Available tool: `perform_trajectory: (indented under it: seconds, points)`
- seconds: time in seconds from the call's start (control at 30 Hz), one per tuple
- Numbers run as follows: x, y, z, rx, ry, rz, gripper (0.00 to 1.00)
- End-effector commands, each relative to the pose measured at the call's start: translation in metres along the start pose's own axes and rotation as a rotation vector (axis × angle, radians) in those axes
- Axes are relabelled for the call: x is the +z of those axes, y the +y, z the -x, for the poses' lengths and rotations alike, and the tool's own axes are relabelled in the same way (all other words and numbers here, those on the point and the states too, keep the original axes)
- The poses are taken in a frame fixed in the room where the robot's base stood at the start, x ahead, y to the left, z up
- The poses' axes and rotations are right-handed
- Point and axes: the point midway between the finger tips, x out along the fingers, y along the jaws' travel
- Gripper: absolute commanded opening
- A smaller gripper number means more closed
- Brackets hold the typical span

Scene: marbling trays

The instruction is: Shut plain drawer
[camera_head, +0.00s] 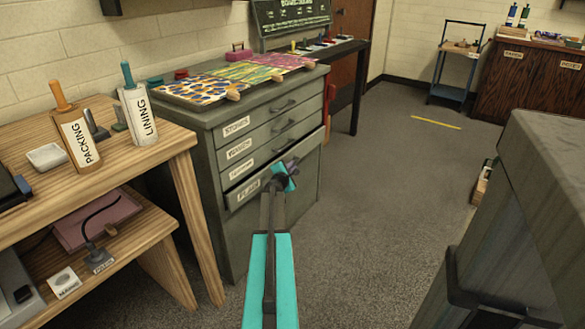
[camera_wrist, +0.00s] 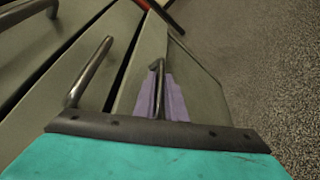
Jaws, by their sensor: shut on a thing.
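The plain drawer (camera_head: 245,192) is the lowest drawer of the grey-green cabinet (camera_head: 215,165). Its label looks like "PLAIN" but is small. The drawer stands out a little from the cabinet, with a dark gap above its front. My gripper (camera_head: 291,167) is at this drawer's front and hides its handle in the head view. In the wrist view, my gripper's purple fingers (camera_wrist: 160,98) are shut on the drawer's metal bar handle (camera_wrist: 157,72). The drawer's front panel (camera_wrist: 205,92) shows to the right of the handle.
The upper drawers with handles (camera_head: 284,106) look shut. Colourful marbled sheets (camera_head: 235,80) lie on the cabinet top. A grey unit (camera_head: 545,165) is close at right. The floor (camera_head: 375,200) between is clear.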

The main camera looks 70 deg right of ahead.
Motion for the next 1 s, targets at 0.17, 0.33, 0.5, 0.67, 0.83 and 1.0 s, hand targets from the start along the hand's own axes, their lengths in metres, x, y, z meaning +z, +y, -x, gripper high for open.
perform_trajectory:
  seconds: [0.17,0.33,0.5,0.67,0.83,1.0]
  points:
    - [-0.017,0.011,-0.008,0.002,0.002,0.0,0.0]
    - [-0.025,0.018,-0.01,0.001,0.002,-0.002,0.0]
    - [-0.026,0.019,-0.01,0.002,0.004,-0.002,0.0]
    - [-0.027,0.02,-0.01,0.004,0.006,-0.002,0.21]
    - [-0.026,0.02,-0.01,0.004,0.005,-0.001,0.29]
    - [-0.025,0.02,-0.01,0.004,0.004,0.0,0.29]
